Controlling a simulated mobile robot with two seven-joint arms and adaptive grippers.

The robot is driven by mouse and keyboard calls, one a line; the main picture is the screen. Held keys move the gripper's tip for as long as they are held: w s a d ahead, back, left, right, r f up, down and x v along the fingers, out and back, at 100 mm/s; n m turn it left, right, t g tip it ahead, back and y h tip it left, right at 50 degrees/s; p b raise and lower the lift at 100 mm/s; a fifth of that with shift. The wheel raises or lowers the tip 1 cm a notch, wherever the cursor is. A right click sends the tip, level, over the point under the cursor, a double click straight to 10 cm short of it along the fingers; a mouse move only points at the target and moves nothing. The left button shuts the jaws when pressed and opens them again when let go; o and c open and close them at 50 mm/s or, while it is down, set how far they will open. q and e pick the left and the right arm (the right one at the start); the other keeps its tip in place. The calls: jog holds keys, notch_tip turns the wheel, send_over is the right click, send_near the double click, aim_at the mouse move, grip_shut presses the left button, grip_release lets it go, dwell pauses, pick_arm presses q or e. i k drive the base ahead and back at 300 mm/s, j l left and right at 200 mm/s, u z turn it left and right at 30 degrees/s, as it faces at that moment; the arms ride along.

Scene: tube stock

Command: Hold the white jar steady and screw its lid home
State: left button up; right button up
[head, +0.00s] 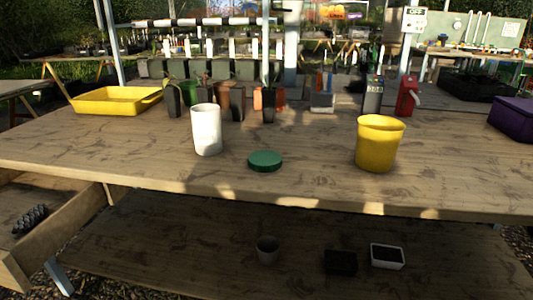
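The white jar (207,130) stands upright on the wooden table, left of the middle. No lid is on it; its top shows as a bare rim. A round green lid (265,161) lies flat on the table to the right of the jar and closer to the front edge. The two are apart. Neither of my grippers is in the head view, and nothing touches the jar or the lid.
A yellow bucket (380,143) stands right of the lid. A yellow tray (116,100), several plant pots (190,92), a red container (407,96) and a purple box (512,118) line the table's back and right side. The table (310,150) is bare between lid and bucket.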

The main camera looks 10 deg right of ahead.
aim_at(207, 124)
jog(key=i+l, duration=0.25)
jog(key=l, duration=0.15)
jog(key=i+l, duration=0.25)
jog(key=l, duration=0.15)
jog(key=i+l, duration=0.2)
jog(key=l, duration=0.2)
jog(key=u, duration=1.85)
jog(key=k+j, duration=0.15)
jog(key=j, duration=0.2)
jog(key=k+j, duration=0.1)
jog(key=j, duration=0.3)
jog(key=k+j+u, duration=0.1)
jog(key=j, duration=0.25)
jog(key=i+z, duration=0.3)
jog(key=i+j+z, duration=0.3)
jog(key=l+u, duration=0.3)
jog(key=l, duration=0.65)
jog(key=k+l+u, duration=0.2)
jog(key=l, duration=0.2)
